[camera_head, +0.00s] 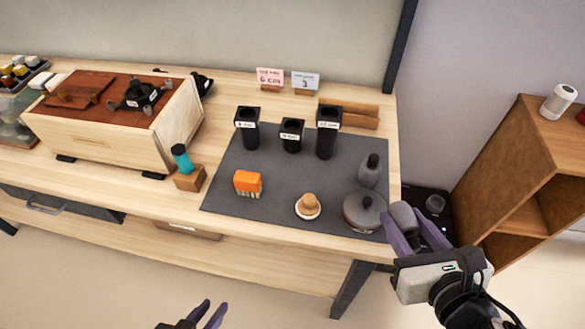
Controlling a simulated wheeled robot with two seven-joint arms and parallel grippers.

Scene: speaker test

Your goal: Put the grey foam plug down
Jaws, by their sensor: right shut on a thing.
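The grey foam plug (404,217) is between the purple fingers of my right gripper (413,222), which is shut on it. The plug is at the right front corner of the dark grey mat (285,205), just right of a round grey lidded thing (358,218). I cannot tell how high it is above the table. My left gripper (214,304) is at the bottom edge, in front of the table, its fingers apart and empty.
On the mat stand several black labelled tubes (326,141), a grey bottle-shaped thing (370,175), an orange brush-like block (248,182) and a tan knob on a white base (308,207). A wooden box (95,145) stands left. The mat's front left is clear.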

